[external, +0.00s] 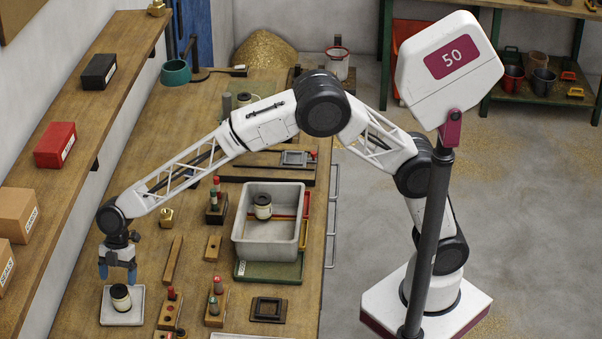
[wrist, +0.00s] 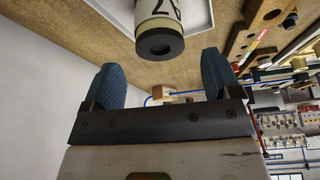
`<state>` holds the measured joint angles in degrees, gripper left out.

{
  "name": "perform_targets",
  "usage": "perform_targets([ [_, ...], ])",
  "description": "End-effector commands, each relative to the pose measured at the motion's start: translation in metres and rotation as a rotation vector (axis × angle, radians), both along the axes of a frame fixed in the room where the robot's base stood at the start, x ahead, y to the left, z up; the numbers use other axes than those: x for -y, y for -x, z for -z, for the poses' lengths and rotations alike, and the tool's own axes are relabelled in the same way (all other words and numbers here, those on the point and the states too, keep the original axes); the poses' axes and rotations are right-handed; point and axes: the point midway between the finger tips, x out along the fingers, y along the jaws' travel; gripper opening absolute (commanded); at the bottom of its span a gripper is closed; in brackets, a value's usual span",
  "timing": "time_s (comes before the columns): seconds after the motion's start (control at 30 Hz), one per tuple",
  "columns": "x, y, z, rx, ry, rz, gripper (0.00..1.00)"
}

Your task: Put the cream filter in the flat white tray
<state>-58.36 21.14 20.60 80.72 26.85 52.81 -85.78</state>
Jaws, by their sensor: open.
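A cream filter (external: 121,298) with dark ends stands on the flat white tray (external: 106,316) at the lower left of the external view. My gripper (external: 117,274) is open and empty just above and behind it, its blue fingers pointing down. In the wrist view the filter (wrist: 158,22), with part of a dark number on it, lies beyond and between the open fingertips (wrist: 160,70), apart from both. The tray's white edge (wrist: 205,14) shows beside it. A second, similar cream filter (external: 263,207) stands in the deep pale bin (external: 268,248).
Wooden blocks with red-topped pieces (external: 171,312) stand right of the tray. A dark square frame (external: 268,309) lies further right. A long shelf (external: 92,110) with boxes runs along the left wall. Bare bench lies between the tray and the shelf.

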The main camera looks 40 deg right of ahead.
Motion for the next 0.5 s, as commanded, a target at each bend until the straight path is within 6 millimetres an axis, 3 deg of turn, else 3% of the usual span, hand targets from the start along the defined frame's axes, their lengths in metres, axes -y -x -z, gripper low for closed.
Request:
perform_targets([
  [0.2, 0.009, -0.008, -0.029, 0.000, -0.001, 0.000, 0.83],
  [0.5, 0.015, -0.012, -0.045, 0.000, -0.001, 0.000, 0.83],
])
